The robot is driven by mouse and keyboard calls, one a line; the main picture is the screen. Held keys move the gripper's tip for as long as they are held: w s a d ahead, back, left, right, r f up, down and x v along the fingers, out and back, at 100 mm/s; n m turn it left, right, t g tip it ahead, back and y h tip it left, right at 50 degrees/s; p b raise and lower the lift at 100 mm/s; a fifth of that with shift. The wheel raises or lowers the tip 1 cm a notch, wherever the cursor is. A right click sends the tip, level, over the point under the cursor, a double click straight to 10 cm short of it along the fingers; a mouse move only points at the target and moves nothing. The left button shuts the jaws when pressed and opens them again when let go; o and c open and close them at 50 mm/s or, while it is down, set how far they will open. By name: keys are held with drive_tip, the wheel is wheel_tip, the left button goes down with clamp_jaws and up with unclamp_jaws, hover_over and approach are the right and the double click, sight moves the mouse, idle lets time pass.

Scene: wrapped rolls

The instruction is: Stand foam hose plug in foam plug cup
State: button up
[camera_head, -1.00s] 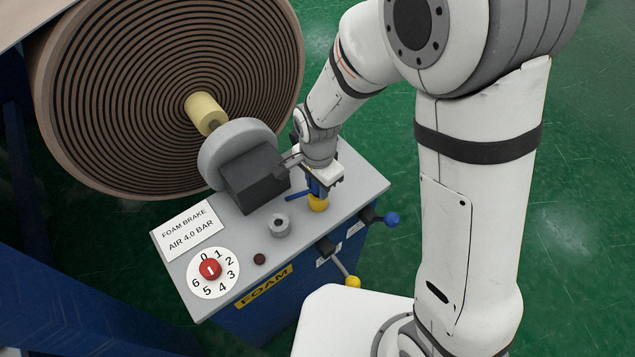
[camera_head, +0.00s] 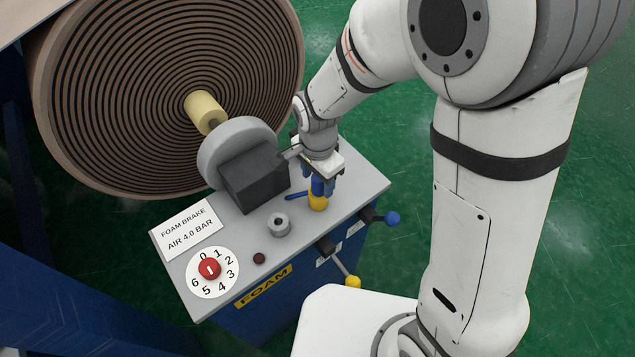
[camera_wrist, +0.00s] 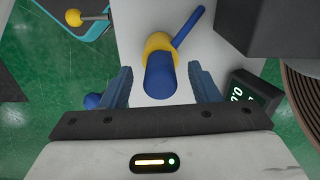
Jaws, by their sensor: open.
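The foam hose plug, a blue cylinder (camera_wrist: 160,76), rises upright from a rounded yellow piece (camera_wrist: 158,45) on the grey panel. The yellow piece also shows in the head view (camera_head: 318,203). A thin blue rod (camera_wrist: 188,26) sticks out sideways from it. I cannot tell whether the yellow piece is the foam plug cup or part of the plug. A small grey round holder with a dark hole (camera_head: 279,225) stands to the left, apart from it. My gripper (camera_head: 321,187) is open above the plug, one finger on each side, with gaps visible in the wrist view.
A dark block with a grey disc (camera_head: 255,180) stands close left of my gripper, before the large wound roll (camera_head: 120,90). A red-centred dial (camera_head: 210,268) sits at the panel's front left. Levers with blue (camera_head: 392,218) and yellow (camera_head: 353,282) knobs stick out from the cabinet's side.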

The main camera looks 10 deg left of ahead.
drive_tip(key=shift+r, duration=2.6)
drive_tip(key=shift+w+d+r, duration=0.1)
drive_tip(key=shift+d+r, duration=0.1)
drive_tip(key=shift+d, duration=0.15)
drive_tip(key=s+d+r+n+t, duration=0.1)
drive_tip(key=s+d+r+n, duration=0.1)
drive_tip(key=d, duration=0.5)
drive_tip(key=s+d+r+n+t, duration=0.1)
drive_tip(key=s+d+r+n, duration=0.1)
drive_tip(key=d+r, duration=0.3)
drive_tip(key=s+d+r+n, duration=0.2)
drive_tip(key=s+d+r, duration=0.1)
drive_tip(key=d, duration=0.8)
drive_tip(key=shift+d+r+n+t, duration=0.25)
drive_tip(key=shift+r+n+t, duration=0.15)
drive_tip(key=shift+r, duration=0.2)
drive_tip(key=shift+s+d, duration=0.25)
drive_tip(key=shift+d, duration=0.05)
drive_tip(key=shift+c, duration=0.3)
